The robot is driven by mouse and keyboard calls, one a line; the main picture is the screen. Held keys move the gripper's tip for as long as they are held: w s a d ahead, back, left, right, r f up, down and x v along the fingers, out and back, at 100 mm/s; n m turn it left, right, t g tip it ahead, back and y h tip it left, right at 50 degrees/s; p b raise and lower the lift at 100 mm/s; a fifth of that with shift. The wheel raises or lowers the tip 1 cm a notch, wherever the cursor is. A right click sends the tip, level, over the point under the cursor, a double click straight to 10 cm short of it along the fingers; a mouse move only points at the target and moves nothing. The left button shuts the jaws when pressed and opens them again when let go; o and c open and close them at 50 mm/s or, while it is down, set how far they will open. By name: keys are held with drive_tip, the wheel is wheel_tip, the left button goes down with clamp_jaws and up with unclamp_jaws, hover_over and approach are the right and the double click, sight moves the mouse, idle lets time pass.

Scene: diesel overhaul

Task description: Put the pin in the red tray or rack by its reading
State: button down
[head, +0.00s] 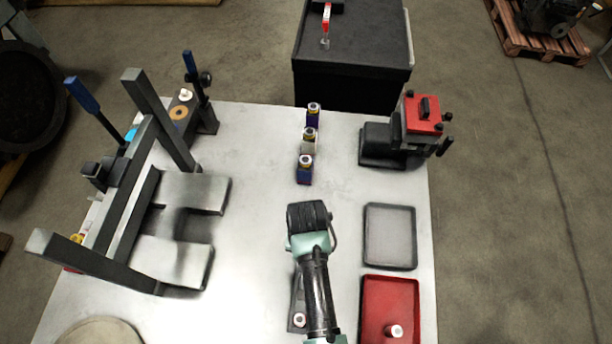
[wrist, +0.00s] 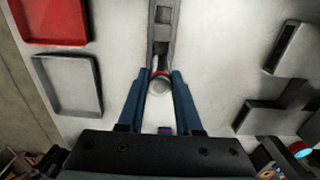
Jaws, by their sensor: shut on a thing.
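In the wrist view, the blue fingers of my gripper (wrist: 160,78) are shut on a pale metal pin (wrist: 159,87). A red ring shows at the pin's top edge. It is at the near end of a dark slotted strip (wrist: 163,40); I cannot tell whether it is in the strip or above it. In the head view, my arm hides the fingers and the held pin. The strip (head: 297,304) lies partly under my arm, with a pale round piece at its front end. The red tray (head: 372,292) is at the lower right, with one metal pin (head: 395,331) in it.
A grey tray (head: 390,236) lies empty behind the red one. A red-topped device (head: 424,115) stands at the back right. Several small blocks (head: 305,177) with round tops stand in a row beyond my gripper. A dark frame (head: 120,215) with pale plates fills the left side.

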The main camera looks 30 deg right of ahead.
drive_tip(key=shift+w+f+b, duration=0.1)
drive_tip(key=shift+f+b, duration=1.7)
drive_tip(key=shift+b, duration=0.2)
drive_tip(key=shift+r, duration=0.2)
drive_tip(key=shift+p, duration=0.7)
drive_tip(key=shift+f, duration=0.2)
drive_tip(key=shift+f+b, duration=0.35)
drive_tip(key=shift+f, duration=0.05)
drive_tip(key=shift+f, duration=0.3)
drive_tip(key=shift+a+f+b, duration=0.1)
drive_tip(key=shift+f+b, duration=0.2)
drive_tip(key=shift+f, duration=0.05)
drive_tip(key=shift+f, duration=0.1)
